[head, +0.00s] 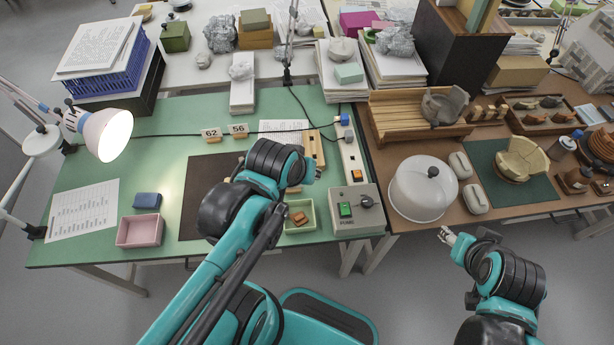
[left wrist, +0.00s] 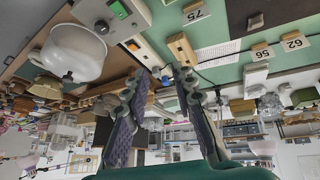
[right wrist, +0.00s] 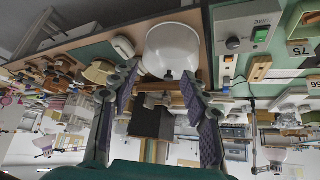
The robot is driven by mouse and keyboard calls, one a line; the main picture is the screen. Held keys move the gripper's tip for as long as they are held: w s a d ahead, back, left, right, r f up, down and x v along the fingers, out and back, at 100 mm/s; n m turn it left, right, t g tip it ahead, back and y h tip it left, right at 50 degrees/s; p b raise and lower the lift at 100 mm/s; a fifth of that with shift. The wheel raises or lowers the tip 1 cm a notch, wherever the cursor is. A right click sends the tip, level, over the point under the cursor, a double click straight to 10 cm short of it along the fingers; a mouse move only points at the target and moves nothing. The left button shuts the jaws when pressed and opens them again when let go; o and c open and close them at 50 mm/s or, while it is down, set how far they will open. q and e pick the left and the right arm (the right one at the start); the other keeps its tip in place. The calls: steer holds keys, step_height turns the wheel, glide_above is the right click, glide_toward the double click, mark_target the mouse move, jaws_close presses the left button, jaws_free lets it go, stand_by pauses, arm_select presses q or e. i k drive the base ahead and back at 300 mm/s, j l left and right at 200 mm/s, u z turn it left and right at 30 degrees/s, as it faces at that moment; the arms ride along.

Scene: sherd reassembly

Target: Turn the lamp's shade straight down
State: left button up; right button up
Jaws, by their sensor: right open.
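The lamp's white shade (head: 107,133) is at the left of the head view, lit from inside. It is tilted, its open mouth turned to the right and towards the camera. The lamp's jointed arm (head: 30,103) reaches it from the left edge. My left gripper (head: 311,172) is over the right part of the green table, far right of the shade, mostly hidden by its own arm. Its fingers (left wrist: 161,74) stand apart and empty in the left wrist view. My right gripper (head: 446,236) is in front of the brown table, its fingers (right wrist: 159,72) apart and empty.
A blue crate with papers (head: 112,75) stands behind the shade. A pink tray (head: 139,231), a blue block (head: 147,200) and a printed sheet (head: 83,211) lie in front of it. A dark mat (head: 205,180) and number cards (head: 211,133) lie between shade and left gripper.

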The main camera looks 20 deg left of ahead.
mark_target(106, 132)
steer(key=k+j, duration=0.2)
steer(key=j, duration=0.3)
steer(key=k+j+u, duration=0.15)
steer(key=j, duration=0.3)
steer(key=k+j, duration=0.2)
steer(key=j, duration=0.3)
steer(key=k+j+u, duration=0.1)
steer(key=j, duration=0.4)
steer(key=k+j+u, duration=0.1)
steer(key=j, duration=0.4)
steer(key=k+j, duration=0.25)
steer(key=j, duration=0.3)
steer(key=k+j+u, duration=0.15)
steer(key=j, duration=0.35)
steer(key=k+j, duration=0.1)
steer(key=j, duration=0.4)
